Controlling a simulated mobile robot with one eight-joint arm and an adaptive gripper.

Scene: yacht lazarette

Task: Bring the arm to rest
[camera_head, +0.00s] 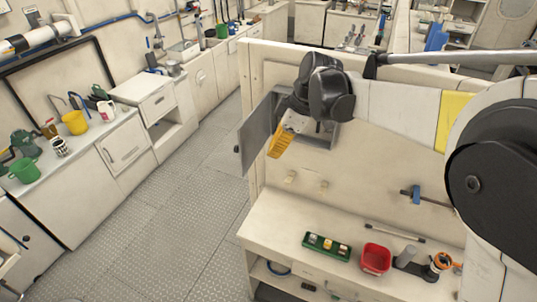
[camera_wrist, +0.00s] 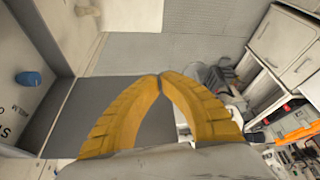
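My gripper (camera_head: 279,146) has yellow fingers and hangs at the end of my arm, in front of a small grey wall cabinet (camera_head: 318,138). The cabinet's grey door (camera_head: 257,134) stands open, to the left of my fingers. In the wrist view my gripper (camera_wrist: 160,76) shows its two ribbed fingers meeting at the tips, with nothing seen between them. A dark grey panel (camera_wrist: 82,118) lies behind the left finger there. My arm's dark wrist hides part of the cabinet in the head view.
Below is a bench (camera_head: 270,232) with a green tray (camera_head: 326,246) of small items, a red bin (camera_head: 375,259) and a thin rod (camera_head: 394,232). A blue clamp-like item (camera_head: 416,194) sits on the wall. Open floor (camera_head: 185,225) lies left, before a counter with a yellow bucket (camera_head: 74,122).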

